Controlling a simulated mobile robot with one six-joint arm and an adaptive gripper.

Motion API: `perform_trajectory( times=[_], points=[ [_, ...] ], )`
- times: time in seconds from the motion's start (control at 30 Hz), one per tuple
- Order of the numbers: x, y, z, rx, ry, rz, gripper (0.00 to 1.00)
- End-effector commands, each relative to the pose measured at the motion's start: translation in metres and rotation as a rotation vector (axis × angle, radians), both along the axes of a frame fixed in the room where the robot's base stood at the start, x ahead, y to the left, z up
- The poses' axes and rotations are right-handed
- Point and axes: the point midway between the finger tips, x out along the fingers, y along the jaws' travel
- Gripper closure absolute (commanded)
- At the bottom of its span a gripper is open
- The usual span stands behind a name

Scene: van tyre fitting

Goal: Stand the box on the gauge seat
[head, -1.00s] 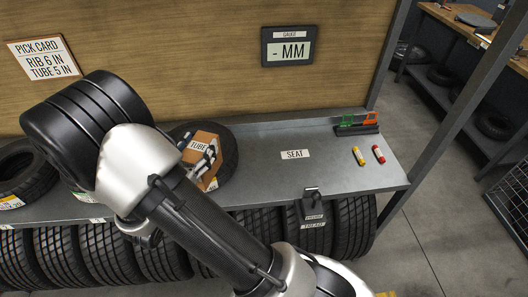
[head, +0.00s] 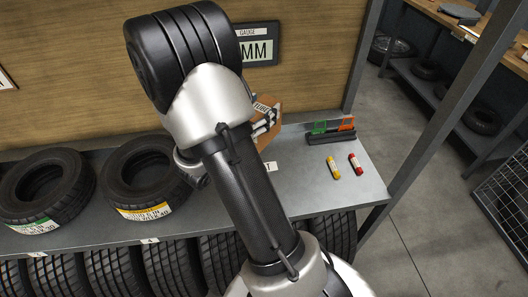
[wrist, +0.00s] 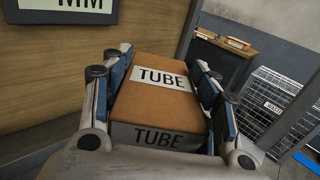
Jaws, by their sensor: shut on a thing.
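A brown cardboard box (wrist: 158,104) with white and grey TUBE labels fills the middle of the wrist view. My gripper (wrist: 163,88) is shut on it, with one finger along each side. In the head view the box (head: 264,104) shows behind my arm, tilted, and my gripper (head: 268,124) holds it over the right part of the shelf. The seat label (head: 270,167) is mostly hidden by my arm. The gauge display (head: 257,46) on the back board is partly covered and ends in MM. Whether the box touches the shelf cannot be told.
A yellow cylinder (head: 333,168) and a red cylinder (head: 355,164) lie on the shelf right of the seat label. A black holder with green and orange parts (head: 331,132) stands behind them. Two tyres (head: 145,178) lie on the left shelf.

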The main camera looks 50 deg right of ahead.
Motion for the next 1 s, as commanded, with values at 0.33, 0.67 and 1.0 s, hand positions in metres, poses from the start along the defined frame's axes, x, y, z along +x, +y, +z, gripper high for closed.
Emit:
perform_trajectory(
  times=[0.33,0.67,1.0],
  points=[
    [0.000,0.000,-0.092,-0.001,0.002,0.000,0.92],
    [0.000,0.000,-0.119,-0.002,-0.001,0.000,0.92],
    [0.000,0.000,-0.148,-0.002,-0.002,0.000,0.92]
  ],
)
